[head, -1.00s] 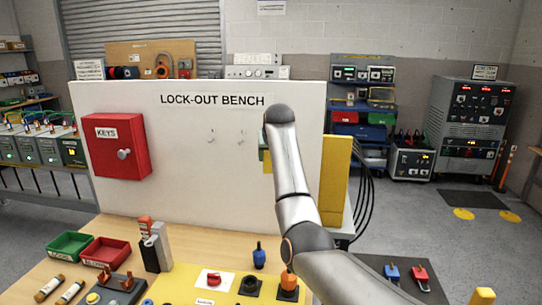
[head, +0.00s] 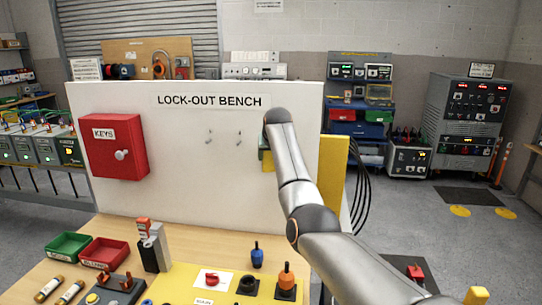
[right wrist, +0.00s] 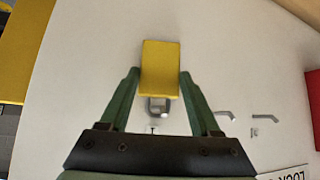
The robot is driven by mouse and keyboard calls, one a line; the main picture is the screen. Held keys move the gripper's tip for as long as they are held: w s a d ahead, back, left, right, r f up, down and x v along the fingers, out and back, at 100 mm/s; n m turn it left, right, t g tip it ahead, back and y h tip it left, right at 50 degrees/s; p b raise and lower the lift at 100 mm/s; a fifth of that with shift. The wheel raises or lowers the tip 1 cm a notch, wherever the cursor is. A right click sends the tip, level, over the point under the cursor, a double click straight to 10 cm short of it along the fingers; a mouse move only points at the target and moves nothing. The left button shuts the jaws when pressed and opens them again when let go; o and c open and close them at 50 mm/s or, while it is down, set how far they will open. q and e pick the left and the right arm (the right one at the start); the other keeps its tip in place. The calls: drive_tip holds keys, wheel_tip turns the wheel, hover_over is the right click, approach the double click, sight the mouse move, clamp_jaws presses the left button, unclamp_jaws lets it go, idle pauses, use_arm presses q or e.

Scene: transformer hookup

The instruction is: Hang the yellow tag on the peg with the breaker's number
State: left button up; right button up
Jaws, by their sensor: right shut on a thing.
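The yellow tag (head: 268,165) is at the upright white board, right of two bare metal pegs (head: 210,138) (head: 238,140). My right gripper (head: 263,150) is mostly hidden behind its arm in the head view. In the right wrist view the green fingers (right wrist: 160,82) are shut on the tag (right wrist: 160,68), one on each side. A third metal peg (right wrist: 160,108) shows at the tag's edge there; I cannot tell whether the tag is on it. The two other pegs (right wrist: 224,115) (right wrist: 265,117) are beside it. I cannot read any peg number. My left gripper is not in view.
A red KEYS box (head: 113,147) is on the board's left. On the bench below are green (head: 69,246) and red (head: 105,254) trays, a grey lever unit (head: 153,247), and blue (head: 257,256) and orange (head: 286,278) plugs. A yellow panel (head: 330,178) stands at the board's right edge.

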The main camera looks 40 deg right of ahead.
idle(0.3)
drive_tip(key=o, duration=1.4)
drive_tip(key=shift+b+v, duration=1.6)
drive_tip(key=shift+v, duration=4.7)
drive_tip(key=shift+f, duration=0.1)
